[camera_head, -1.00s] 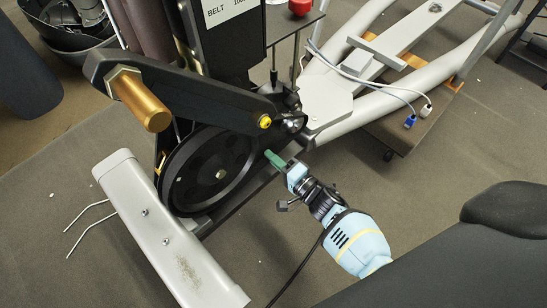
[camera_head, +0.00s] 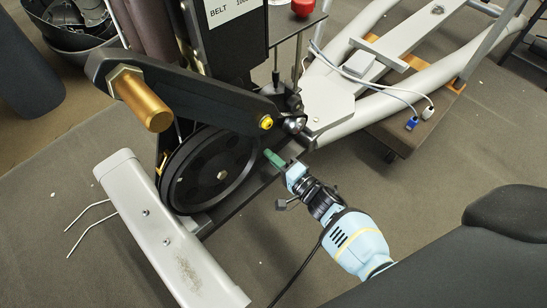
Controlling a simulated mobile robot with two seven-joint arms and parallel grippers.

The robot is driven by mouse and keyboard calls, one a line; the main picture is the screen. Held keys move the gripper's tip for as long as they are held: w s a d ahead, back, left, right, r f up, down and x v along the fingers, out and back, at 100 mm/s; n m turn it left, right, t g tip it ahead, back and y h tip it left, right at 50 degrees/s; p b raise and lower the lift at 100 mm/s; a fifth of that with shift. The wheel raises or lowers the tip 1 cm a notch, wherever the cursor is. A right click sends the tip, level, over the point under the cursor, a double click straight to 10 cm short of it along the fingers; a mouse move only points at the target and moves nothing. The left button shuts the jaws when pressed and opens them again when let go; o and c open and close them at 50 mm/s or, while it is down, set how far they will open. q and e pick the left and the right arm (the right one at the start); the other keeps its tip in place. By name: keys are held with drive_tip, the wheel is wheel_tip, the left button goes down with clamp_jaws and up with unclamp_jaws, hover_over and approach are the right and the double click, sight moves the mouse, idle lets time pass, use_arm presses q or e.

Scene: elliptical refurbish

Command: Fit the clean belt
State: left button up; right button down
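The machine's large black pulley wheel (camera_head: 212,170) stands upright below a black crank arm (camera_head: 185,92) with a brass-coloured spindle (camera_head: 142,98). I cannot make out the clean belt as a separate thing; a panel (camera_head: 228,12) reads "BELT". My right gripper (camera_head: 274,158), with green fingertips, reaches from the lower right and points at the right side of the wheel, near the frame. Its fingers look close together, but I cannot tell if they are shut or hold anything. My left gripper is not in view.
The machine's pale frame (camera_head: 330,100) runs to the back right, with cables and connectors (camera_head: 412,123) hanging there. A dark padded shape (camera_head: 470,250) fills the lower right. Carpet between is open.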

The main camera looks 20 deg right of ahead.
drive_tip(key=shift+w, duration=0.1)
drive_tip(key=c, duration=1.6)
unclamp_jaws()
drive_tip(key=shift+o, duration=0.2)
drive_tip(key=p+v, duration=0.3)
drive_tip(key=v, duration=0.4)
drive_tip(key=shift+s, duration=0.4)
drive_tip(key=shift+d+r, duration=0.1)
drive_tip(key=shift+r, duration=0.05)
